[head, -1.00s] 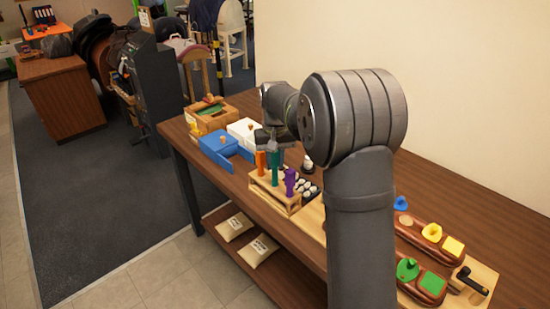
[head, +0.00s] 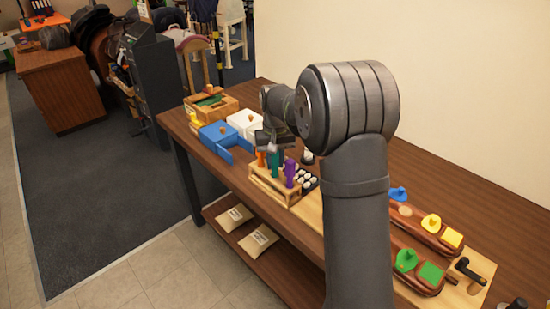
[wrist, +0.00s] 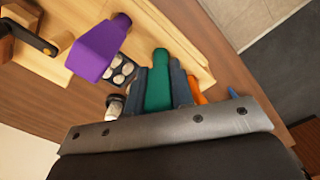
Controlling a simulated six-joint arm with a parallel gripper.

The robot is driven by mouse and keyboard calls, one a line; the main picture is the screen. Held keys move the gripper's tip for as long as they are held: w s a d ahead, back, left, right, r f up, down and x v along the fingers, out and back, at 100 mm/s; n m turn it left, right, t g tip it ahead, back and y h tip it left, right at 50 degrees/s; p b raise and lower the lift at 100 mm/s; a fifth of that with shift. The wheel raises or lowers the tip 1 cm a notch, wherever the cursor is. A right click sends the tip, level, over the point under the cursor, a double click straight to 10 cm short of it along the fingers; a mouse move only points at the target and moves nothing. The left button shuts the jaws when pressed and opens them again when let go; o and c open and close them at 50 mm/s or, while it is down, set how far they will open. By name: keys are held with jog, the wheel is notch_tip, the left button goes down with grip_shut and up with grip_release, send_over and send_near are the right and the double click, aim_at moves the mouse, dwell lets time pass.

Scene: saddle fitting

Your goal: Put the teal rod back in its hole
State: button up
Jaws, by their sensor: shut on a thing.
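The teal rod (head: 276,161) stands roughly upright at the wooden rack (head: 268,186), between the orange rod (head: 261,158) and the purple rod (head: 290,172). My gripper (head: 273,147) is shut on its upper part. In the wrist view the teal rod (wrist: 158,90) sits between the two dark fingers of my gripper (wrist: 160,82). The purple rod (wrist: 98,50) is on the left there, and part of the orange rod (wrist: 196,90) shows beyond the right finger. The rod's lower end and the hole are hidden, so I cannot tell how far in it is.
A black tray with white round pieces (head: 307,179) lies just right of the rack. A blue box (head: 217,134) with an open drawer and a white box (head: 244,122) stand behind. Red-brown boards with coloured shapes (head: 425,232) lie at the front right.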

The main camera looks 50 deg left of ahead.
jog(key=o, duration=0.9)
notch_tip(320, 180, up, 17)
jog(key=shift+r, duration=0.2)
jog(key=shift+f, duration=0.1)
notch_tip(320, 180, down, 17)
jog(key=shift+f, duration=0.2)
dwell(0.6)
